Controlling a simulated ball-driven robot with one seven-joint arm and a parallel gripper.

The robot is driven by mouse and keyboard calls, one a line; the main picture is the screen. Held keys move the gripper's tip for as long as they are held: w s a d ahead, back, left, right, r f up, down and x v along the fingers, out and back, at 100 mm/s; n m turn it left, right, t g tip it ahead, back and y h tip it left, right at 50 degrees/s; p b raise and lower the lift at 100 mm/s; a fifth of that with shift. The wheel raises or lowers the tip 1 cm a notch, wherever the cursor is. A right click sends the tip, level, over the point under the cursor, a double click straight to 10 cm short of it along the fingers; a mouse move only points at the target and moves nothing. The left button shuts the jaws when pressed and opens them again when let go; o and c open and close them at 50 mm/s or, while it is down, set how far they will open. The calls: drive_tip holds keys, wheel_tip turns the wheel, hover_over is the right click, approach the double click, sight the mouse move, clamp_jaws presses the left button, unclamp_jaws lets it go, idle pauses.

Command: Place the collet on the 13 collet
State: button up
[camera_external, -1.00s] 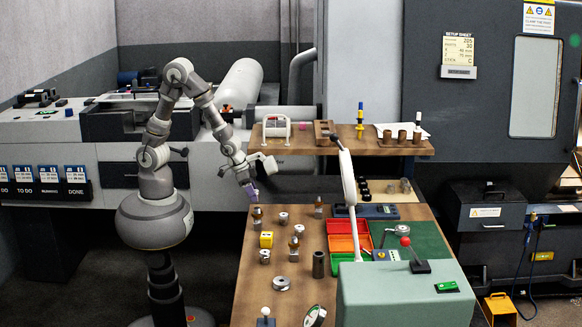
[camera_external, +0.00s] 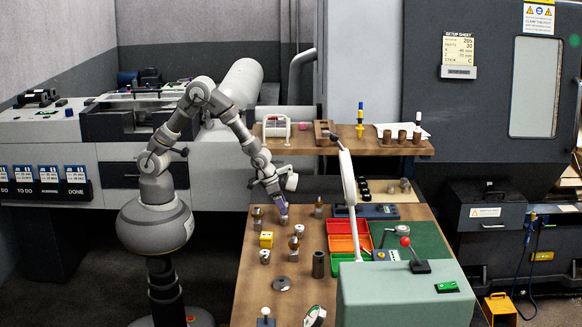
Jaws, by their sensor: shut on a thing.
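My gripper (camera_external: 282,210), with purple at its tip, points down over the left back of the wooden bench. It is shut on a small piece, taken to be the collet (camera_external: 283,220), mostly hidden by the fingers. The piece is at a spot where a short silver holder stands; I cannot tell whether it touches or sits in it. Other small silver pieces stand near: one with a brown top (camera_external: 257,217) to the left, a plain one (camera_external: 299,230) to the right and another brown-topped one (camera_external: 293,244) in front. The number 13 is not readable.
Red, orange and green bins (camera_external: 346,244) and a lamp arm (camera_external: 350,190) are to the right. A raised shelf (camera_external: 350,146) is behind.

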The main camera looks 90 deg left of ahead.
drive_tip(key=shift+f, duration=0.15)
drive_tip(key=o, duration=1.1)
drive_tip(key=shift+o, duration=0.2)
drive_tip(key=shift+r, duration=0.35)
drive_tip(key=p+v, duration=0.2)
drive_tip(key=v, duration=0.9)
drive_tip(key=shift+s+r+p, duration=0.25)
drive_tip(key=shift+r+p, duration=0.05)
drive_tip(key=shift+p, duration=0.1)
